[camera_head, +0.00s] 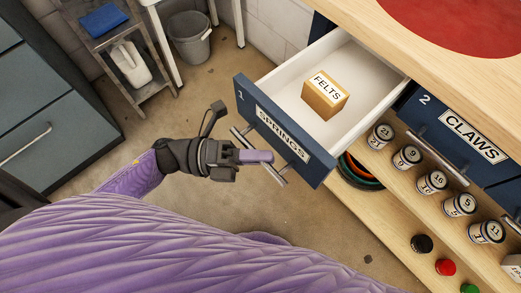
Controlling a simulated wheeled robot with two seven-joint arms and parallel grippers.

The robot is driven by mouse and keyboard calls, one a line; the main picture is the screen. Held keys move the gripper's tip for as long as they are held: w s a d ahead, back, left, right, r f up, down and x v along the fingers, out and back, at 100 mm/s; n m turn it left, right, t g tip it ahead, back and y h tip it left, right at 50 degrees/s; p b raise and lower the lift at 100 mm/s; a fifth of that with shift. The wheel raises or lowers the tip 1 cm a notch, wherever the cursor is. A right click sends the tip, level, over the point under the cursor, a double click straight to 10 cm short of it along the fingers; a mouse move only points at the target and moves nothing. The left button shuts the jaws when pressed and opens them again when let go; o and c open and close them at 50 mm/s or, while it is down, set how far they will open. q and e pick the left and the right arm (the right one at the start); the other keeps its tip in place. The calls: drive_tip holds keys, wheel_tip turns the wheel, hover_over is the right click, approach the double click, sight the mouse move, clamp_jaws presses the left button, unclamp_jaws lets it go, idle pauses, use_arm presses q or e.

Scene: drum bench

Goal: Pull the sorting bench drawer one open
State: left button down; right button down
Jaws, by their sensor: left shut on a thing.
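Drawer one (282,140), with a dark blue front marked 1 and SPRINGS, stands pulled well out of the sorting bench (443,57). Its white inside shows, with a small tan box (326,99) marked FELTS standing in it. A metal bar handle (275,171) runs along the drawer front. My left gripper (262,157) is at the middle of this handle and shut on it; the fingers hide part of the bar. My right gripper is not in view.
Drawer two (463,133), marked CLAWS, is shut at the right. Below it, several numbered cans (432,181) stand on a shelf. A grey bin (189,38) and a small cart (125,48) stand at the back left. Open floor (255,212) lies below the drawer.

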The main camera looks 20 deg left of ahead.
use_arm(q)
drive_tip(key=c, duration=0.7)
unclamp_jaws()
drive_tip(key=shift+o, duration=0.2)
drive_tip(key=shift+a, duration=0.15)
drive_tip(key=v, duration=0.9)
drive_tip(key=shift+a, duration=0.4)
drive_tip(key=shift+s, duration=0.1)
